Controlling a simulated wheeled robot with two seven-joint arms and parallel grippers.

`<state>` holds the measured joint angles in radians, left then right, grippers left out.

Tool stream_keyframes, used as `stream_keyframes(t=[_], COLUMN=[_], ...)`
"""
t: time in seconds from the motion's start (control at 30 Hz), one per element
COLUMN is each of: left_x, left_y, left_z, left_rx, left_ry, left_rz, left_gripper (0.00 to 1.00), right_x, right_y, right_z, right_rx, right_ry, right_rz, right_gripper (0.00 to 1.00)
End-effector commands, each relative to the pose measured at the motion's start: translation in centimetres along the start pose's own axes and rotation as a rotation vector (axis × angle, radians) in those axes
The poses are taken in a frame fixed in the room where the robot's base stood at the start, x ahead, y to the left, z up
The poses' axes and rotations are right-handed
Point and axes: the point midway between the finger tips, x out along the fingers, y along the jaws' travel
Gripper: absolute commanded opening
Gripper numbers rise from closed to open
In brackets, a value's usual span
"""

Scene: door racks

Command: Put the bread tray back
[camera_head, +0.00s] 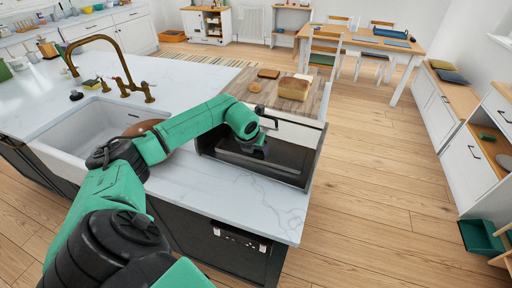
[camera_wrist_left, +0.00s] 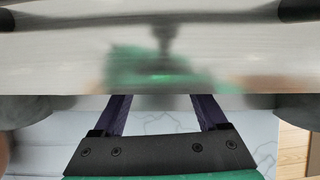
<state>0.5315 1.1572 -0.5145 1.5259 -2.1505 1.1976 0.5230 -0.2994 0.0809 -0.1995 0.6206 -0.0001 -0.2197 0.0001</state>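A wooden board-like tray (camera_head: 268,96) with a bread loaf (camera_head: 294,88), a bun (camera_head: 255,87) and a flat brown slice (camera_head: 268,73) lies at the counter's end. Below its near edge is a box-like unit with a pale front strip (camera_head: 294,132) and a dark front (camera_head: 270,166). My left gripper (camera_head: 260,151) is at this front. In the left wrist view its two fingers (camera_wrist_left: 163,100) are apart, with nothing seen between them. Their tips meet the lower edge of a pale glossy panel (camera_wrist_left: 60,60); contact is unclear. My right gripper is out of view.
A white sink (camera_head: 75,135) with a brass faucet (camera_head: 105,50) is on the left, with a brown round object partly behind my arm. The marble counter (camera_head: 245,200) is clear in front of the unit. Open wooden floor (camera_head: 385,160) lies to the right, before white cabinets.

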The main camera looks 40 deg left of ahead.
Motion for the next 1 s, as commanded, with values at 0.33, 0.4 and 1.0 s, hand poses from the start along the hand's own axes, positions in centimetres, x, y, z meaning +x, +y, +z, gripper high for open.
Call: stream_keyframes(t=[0.33, 0.4, 1.0], left_x=[-0.2, -0.9, -12.1], left_y=[0.0, 0.1, 0.0], left_z=[0.0, 0.0, -0.1], left_rx=[-0.001, -0.001, -0.001], left_ry=[0.0, -0.003, 0.0], left_rz=[0.0, 0.0, -0.001], left_gripper=[1.0, 1.0, 1.0], right_x=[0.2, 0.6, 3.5], right_y=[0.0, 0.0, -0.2], right_z=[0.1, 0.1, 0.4], right_rx=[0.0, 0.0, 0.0], right_ry=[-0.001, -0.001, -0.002], right_rz=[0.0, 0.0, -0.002], right_gripper=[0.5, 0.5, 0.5])
